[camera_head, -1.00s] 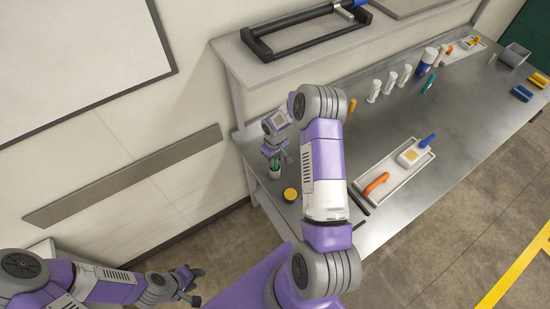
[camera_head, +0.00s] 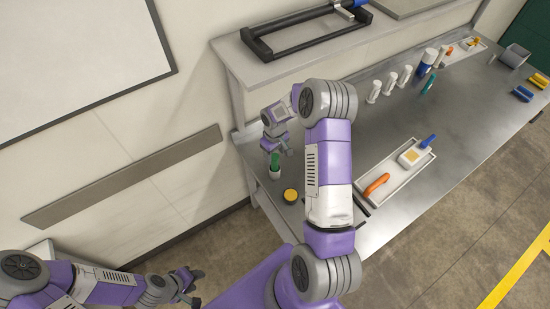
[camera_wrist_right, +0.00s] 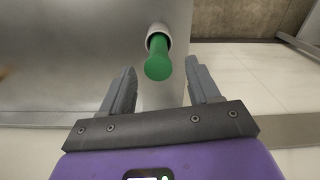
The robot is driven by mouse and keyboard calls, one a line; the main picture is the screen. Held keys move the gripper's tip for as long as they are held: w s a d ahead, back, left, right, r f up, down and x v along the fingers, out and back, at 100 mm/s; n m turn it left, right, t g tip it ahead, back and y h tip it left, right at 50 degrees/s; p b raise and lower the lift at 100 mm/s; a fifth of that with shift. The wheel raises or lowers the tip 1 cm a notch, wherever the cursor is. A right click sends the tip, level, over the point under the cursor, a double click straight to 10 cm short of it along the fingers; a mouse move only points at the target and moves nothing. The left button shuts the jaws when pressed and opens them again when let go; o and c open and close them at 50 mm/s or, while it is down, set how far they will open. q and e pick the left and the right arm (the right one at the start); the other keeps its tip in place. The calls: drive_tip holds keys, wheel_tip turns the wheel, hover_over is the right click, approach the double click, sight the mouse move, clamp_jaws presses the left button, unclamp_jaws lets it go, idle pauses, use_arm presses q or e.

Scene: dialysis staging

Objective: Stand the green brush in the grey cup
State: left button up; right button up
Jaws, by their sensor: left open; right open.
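The green brush (camera_head: 275,160) stands upright in a small light grey cup (camera_head: 275,174) at the left end of the steel table. In the right wrist view the brush's green end (camera_wrist_right: 158,62) rises from the cup's pale rim (camera_wrist_right: 158,30). My right gripper (camera_head: 277,148) is open just above the brush. In the wrist view its two fingers lie apart on either side, and the brush end shows beyond and between them, not clasped. My left gripper (camera_head: 190,285) is open and empty, off the table at the lower left.
A yellow-topped round jar (camera_head: 290,195) stands close to the cup. A white tray (camera_head: 392,187) holds an orange-handled tool and a blue-handled one. Several white bottles (camera_head: 390,82) stand along the back. A shelf (camera_head: 300,62) overhangs the table's rear.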

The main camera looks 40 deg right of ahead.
wheel_tip(320, 180, up, 2)
drive_tip(key=shift+r, duration=0.25)
drive_tip(key=s+a+f+y, duration=0.1)
drive_tip(key=s+a+f, duration=0.2)
drive_tip(key=a, duration=0.4)
drive_tip(key=s+a+f+m+y, duration=0.1)
drive_tip(key=s+a+f+y, duration=0.1)
drive_tip(key=a+f, duration=0.35)
drive_tip(key=s+a+f+y, duration=0.1)
drive_tip(key=s+a, duration=0.2)
drive_tip(key=a, duration=0.5)
drive_tip(key=s+a+f+m, duration=0.2)
drive_tip(key=s+a, duration=0.5)
drive_tip(key=s, duration=0.2)
drive_tip(key=shift+s+t, duration=0.3)
drive_tip(key=shift+s, duration=0.05)
wheel_tip(320, 180, down, 14)
drive_tip(key=b, duration=1.4)
